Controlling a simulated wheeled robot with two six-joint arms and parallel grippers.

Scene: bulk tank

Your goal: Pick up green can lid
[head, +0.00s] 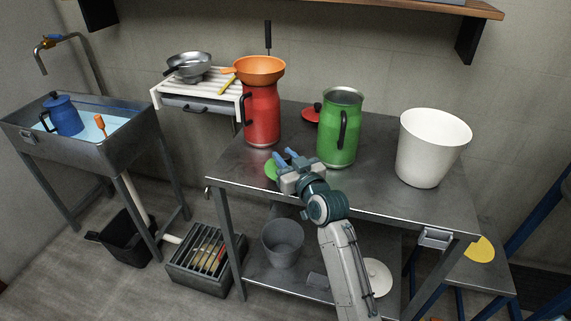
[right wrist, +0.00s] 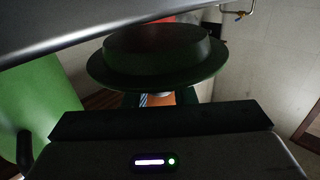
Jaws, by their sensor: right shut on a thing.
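The green can lid (head: 271,170) shows partly behind my right gripper (head: 284,157), near the front left of the steel table. In the right wrist view the lid (right wrist: 155,55) is a dark green disc with a raised round middle, close in front of the gripper. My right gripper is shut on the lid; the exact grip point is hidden. The open green can (head: 337,135) stands upright on the table, right of the gripper, with its handle toward the front. My left gripper is not in view.
A red lid (head: 311,115) lies between the cans. A white bucket (head: 432,148) stands at right. The table's front right (head: 410,205) is clear.

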